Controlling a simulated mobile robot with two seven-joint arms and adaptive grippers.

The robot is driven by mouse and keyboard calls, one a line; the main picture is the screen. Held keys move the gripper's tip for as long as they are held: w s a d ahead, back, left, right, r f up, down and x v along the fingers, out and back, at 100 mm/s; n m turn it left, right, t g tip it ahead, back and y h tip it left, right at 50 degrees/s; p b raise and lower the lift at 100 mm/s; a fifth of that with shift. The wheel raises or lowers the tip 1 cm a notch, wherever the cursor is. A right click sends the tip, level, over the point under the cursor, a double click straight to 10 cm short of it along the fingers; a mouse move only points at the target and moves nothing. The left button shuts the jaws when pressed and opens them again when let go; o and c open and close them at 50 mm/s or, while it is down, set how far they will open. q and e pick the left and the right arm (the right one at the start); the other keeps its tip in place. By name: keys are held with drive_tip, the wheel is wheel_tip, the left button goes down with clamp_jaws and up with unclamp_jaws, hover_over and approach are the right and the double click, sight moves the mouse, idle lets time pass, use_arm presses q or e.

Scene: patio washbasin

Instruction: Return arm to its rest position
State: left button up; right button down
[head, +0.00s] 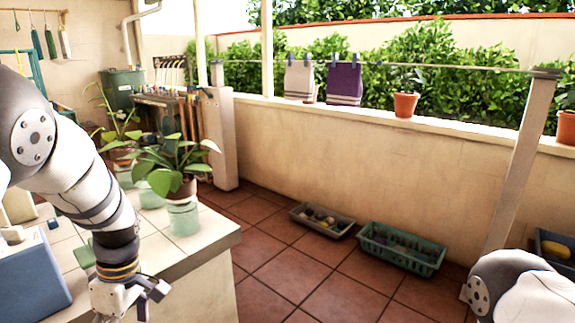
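My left arm comes in from the left edge and reaches down over the tiled counter (205,243). My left gripper (140,299) is at the bottom of the head view, by the counter's front part. Its fingers are small and partly cut off by the bottom edge, so I cannot tell whether it is open or shut. I see nothing clearly held in it. Only a rounded white and grey part of my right arm shows at the lower right corner. My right gripper is out of view.
A blue box (32,285) stands on the counter left of my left gripper. A potted plant (180,185) and pale green glass jars (184,217) stand behind it. A grey tray (322,222) and green crate (400,248) lie on the floor by the wall.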

use_arm(q)
drive_tip(key=s+f+m, duration=0.6)
drive_tip(key=s+f, duration=0.7)
drive_tip(key=s+d+f+m, duration=0.1)
drive_tip(key=s+d+m, duration=0.1)
drive_tip(key=s, duration=0.6)
drive_tip(key=s+d+f+m+h, duration=0.1)
drive_tip(key=s+d+m, duration=0.1)
drive_tip(key=s+m, duration=0.3)
drive_tip(key=s+d+f+m, duration=0.1)
drive_tip(key=s+d+m, duration=0.1)
drive_tip(key=s, duration=0.9)
drive_tip(key=shift+s+d+f+m+g, duration=0.15)
drive_tip(key=shift+d+f+m+g, duration=0.2)
drive_tip(key=shift+m, duration=0.45)
drive_tip(key=shift+a, duration=0.1)
